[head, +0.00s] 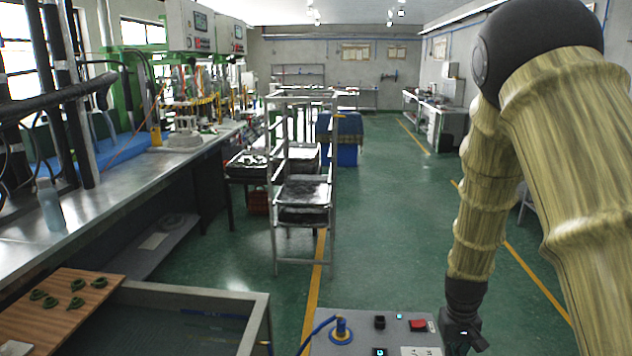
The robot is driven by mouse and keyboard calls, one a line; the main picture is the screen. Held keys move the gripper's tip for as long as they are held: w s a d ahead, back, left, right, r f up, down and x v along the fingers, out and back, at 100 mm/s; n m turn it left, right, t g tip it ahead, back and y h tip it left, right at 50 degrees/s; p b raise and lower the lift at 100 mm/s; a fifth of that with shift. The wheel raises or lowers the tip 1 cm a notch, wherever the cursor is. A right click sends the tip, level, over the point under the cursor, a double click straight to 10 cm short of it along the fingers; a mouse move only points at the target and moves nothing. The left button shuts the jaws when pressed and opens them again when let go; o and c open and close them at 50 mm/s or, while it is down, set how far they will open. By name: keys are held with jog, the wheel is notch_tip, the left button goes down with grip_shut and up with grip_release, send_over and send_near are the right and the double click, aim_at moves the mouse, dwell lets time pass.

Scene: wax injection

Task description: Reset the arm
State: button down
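My arm comes down the right side of the head view in a yellowish wrinkled sleeve, with a dark round joint at the top. My gripper (466,338) is at the bottom of the view, beside the right edge of a grey panel. Only its dark upper part shows well; the fingers are small, dark and partly cut off by the lower edge. I cannot make out whether they are open or shut, and I see no object in them.
A grey panel (365,343) with buttons and a blue cable lies below. A metal-framed tank (200,297) and a wooden board (42,325) with green pieces are lower left. A metal workbench (115,185) runs along the left. A rack (302,190) stands mid-view; green floor right of it is clear.

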jog(key=s+a+f+b, duration=0.1)
jog(key=s+f, duration=0.3)
jog(key=f, duration=0.3)
jog(key=s+a+f+b, duration=0.15)
jog(key=s+f, duration=0.25)
jog(key=f, duration=0.4)
jog(key=s+a+f+b, duration=0.3)
jog(key=s+f, duration=0.7)
jog(key=s, duration=0.3)
jog(key=s+a+f+b, duration=0.3)
jog(key=s+a+f, duration=0.1)
jog(key=s+f, duration=0.6)
jog(key=s, duration=0.3)
jog(key=shift+a+f+n+y, duration=0.2)
jog(key=shift+n+y, duration=0.1)
jog(key=shift+y, duration=0.1)
